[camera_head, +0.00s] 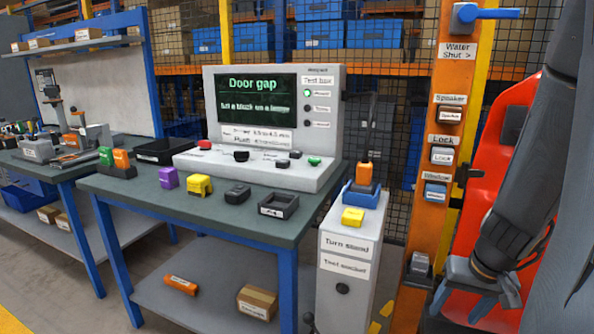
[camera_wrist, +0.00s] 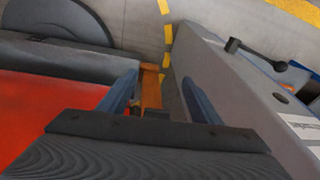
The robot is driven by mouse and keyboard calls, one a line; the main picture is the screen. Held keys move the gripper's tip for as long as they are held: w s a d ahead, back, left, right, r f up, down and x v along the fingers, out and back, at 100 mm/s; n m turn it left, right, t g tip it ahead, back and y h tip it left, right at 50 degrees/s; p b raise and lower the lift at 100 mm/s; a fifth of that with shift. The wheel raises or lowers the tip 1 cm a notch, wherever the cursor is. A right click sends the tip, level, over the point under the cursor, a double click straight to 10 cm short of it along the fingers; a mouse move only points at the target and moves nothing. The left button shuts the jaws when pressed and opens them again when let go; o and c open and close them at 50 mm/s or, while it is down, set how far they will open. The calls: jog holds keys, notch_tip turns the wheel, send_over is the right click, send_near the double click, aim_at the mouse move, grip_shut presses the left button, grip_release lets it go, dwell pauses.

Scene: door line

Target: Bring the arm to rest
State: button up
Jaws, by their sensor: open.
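My gripper (camera_head: 478,296) hangs at the lower right of the head view, at the end of my dark arm, in front of a red door panel (camera_head: 497,120). Its blue-grey fingers are apart with nothing between them. In the wrist view my gripper (camera_wrist: 160,95) also shows two spread fingers, with an orange post (camera_wrist: 151,88) seen beyond the gap. The red panel fills the left of the wrist view. I cannot tell how far the fingers are from the panel.
An orange post (camera_head: 440,150) with labelled switches and a blue lever (camera_head: 490,13) stands left of my arm. A grey turn stand (camera_head: 345,270) holds a yellow block (camera_head: 352,217). A workbench (camera_head: 230,222) with a test box (camera_head: 325,140) and several blocks is further left.

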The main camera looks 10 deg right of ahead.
jog(key=s+a+r+n+g+p, duration=0.1)
jog(key=a+r, duration=0.3)
jog(key=a, duration=0.4)
jog(key=s+a+r+n+g+p, duration=0.1)
jog(key=s+a+r+n+p, duration=0.1)
jog(key=a+r, duration=0.3)
jog(key=s+a+r+n+p, duration=0.2)
jog(key=a+r+p, duration=0.2)
jog(key=a, duration=0.7)
jog(key=shift+s+r+g, duration=0.15)
jog(key=shift+s+g, duration=0.15)
jog(key=shift+g, duration=0.1)
